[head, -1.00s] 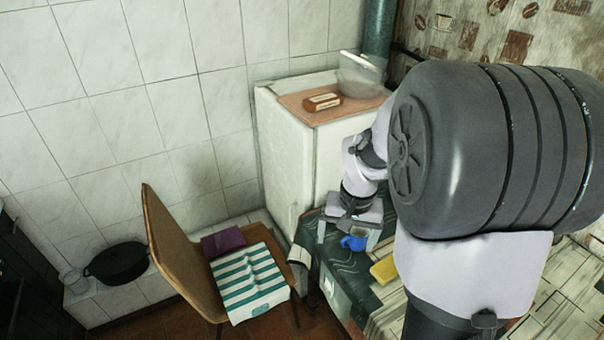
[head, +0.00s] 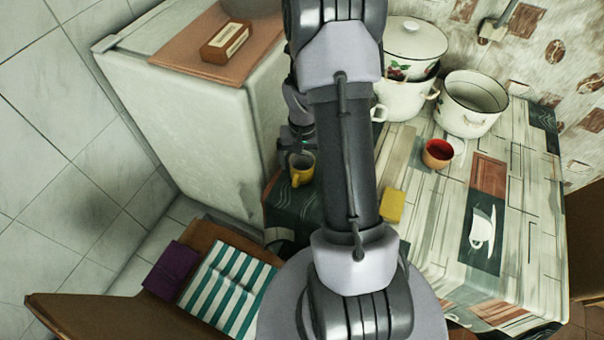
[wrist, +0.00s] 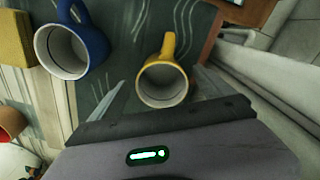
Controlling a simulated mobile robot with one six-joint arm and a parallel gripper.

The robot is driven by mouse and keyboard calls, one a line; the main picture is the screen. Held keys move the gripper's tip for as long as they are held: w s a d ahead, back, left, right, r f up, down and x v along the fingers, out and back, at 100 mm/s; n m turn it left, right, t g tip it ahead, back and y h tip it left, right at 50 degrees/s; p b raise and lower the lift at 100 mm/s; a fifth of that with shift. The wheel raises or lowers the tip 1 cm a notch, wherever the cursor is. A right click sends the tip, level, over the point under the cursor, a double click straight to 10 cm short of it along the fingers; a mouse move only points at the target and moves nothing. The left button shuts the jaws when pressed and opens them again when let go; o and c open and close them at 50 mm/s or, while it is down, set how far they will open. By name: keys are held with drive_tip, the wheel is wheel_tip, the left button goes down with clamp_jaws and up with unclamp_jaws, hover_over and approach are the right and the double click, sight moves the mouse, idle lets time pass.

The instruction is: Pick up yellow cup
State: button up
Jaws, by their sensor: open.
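The yellow cup (head: 302,168) stands upright on the dark left end of the table, handle toward the viewer. In the wrist view the yellow cup (wrist: 163,84) sits between the two fingers, its white inside facing me and its handle pointing up. My gripper (wrist: 162,80) is open, with a finger on each side of the cup. I cannot tell whether the fingers touch it. In the head view my gripper (head: 298,142) is at the cup's far side, partly hidden by my arm.
A blue cup (wrist: 88,28) stands close left of the yellow cup. A yellow block (head: 392,206), a red cup (head: 437,153) and white enamel pots (head: 470,103) are farther right. A white cabinet (head: 185,125) rises just left; a chair with a striped cloth (head: 228,288) is in front.

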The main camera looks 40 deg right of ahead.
drive_tip(key=shift+f, duration=0.95)
drive_tip(key=shift+r, duration=0.15)
drive_tip(key=shift+w, duration=0.1)
drive_tip(key=c, duration=1.7)
